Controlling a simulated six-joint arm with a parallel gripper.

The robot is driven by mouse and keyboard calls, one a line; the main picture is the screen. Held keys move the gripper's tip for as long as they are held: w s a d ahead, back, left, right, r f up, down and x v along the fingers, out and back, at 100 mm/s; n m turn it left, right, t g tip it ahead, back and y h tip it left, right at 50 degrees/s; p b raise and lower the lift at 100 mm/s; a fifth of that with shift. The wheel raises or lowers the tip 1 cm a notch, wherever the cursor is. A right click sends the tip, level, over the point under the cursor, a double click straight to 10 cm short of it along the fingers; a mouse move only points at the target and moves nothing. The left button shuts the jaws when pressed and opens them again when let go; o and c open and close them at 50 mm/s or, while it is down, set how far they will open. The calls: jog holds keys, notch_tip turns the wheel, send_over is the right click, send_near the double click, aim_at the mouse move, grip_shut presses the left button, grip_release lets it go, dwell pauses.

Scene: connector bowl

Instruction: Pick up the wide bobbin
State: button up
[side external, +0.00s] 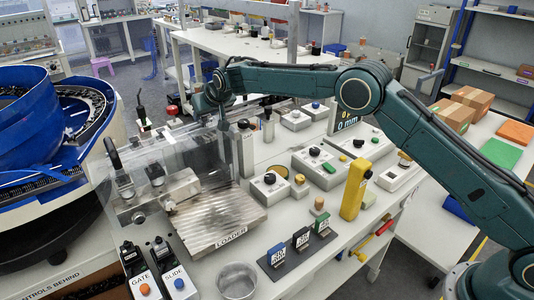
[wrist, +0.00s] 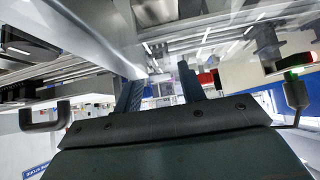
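I cannot pick out the wide bobbin for certain in either view. A small tan, round-topped piece (side external: 319,204) stands on the white bench, left of the yellow upright device, but I cannot tell whether it is a bobbin. My gripper (side external: 223,123) is above the back part of the bench, near the clear guard, well away from that piece. In the wrist view, the two dark fingers of my gripper (wrist: 160,88) stand apart with nothing visible between them.
The clear guard and metal loader plate (side external: 215,222) are at centre left. A blue bowl feeder (side external: 35,120) is at the left. Control boxes (side external: 320,165), a yellow device (side external: 355,190) and a metal bowl (side external: 237,280) crowd the bench (side external: 330,228).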

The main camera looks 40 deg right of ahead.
grip_shut()
notch_tip(320, 180, up, 10)
dwell(0.8)
dwell(0.5)
